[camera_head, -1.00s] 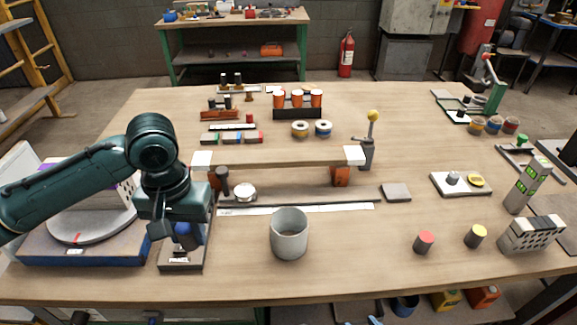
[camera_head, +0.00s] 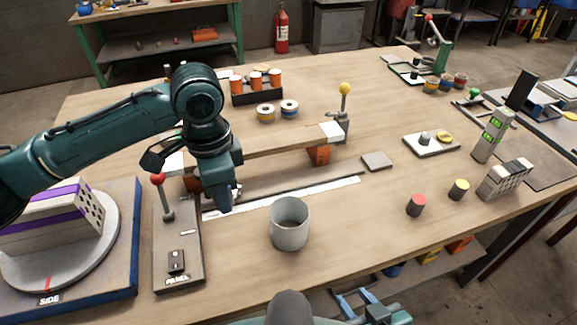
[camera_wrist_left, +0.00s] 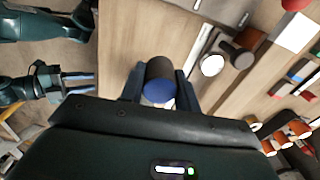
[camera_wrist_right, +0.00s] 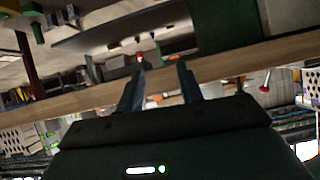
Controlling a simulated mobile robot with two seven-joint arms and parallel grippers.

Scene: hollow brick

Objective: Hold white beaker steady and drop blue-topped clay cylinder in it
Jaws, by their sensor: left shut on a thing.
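The white beaker (camera_head: 289,226), greyish and open at the top, stands upright on the table in the head view. My left gripper (camera_head: 226,200) is above the table to the left of the beaker, apart from it. In the left wrist view, my left gripper (camera_wrist_left: 160,88) is shut on the blue-topped clay cylinder (camera_wrist_left: 160,91), with its blue end facing the camera. The cylinder is mostly hidden in the head view. My right gripper (camera_head: 357,304) is low at the table's front edge, apart from the beaker. Its fingers are spread and empty in the right wrist view (camera_wrist_right: 158,84).
A lever panel (camera_head: 178,245) and a turntable (camera_head: 60,245) stand left of the beaker. A plank bridge (camera_head: 270,143) lies behind it. Red-topped (camera_head: 416,205) and yellow-topped (camera_head: 458,190) cylinders stand to the right.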

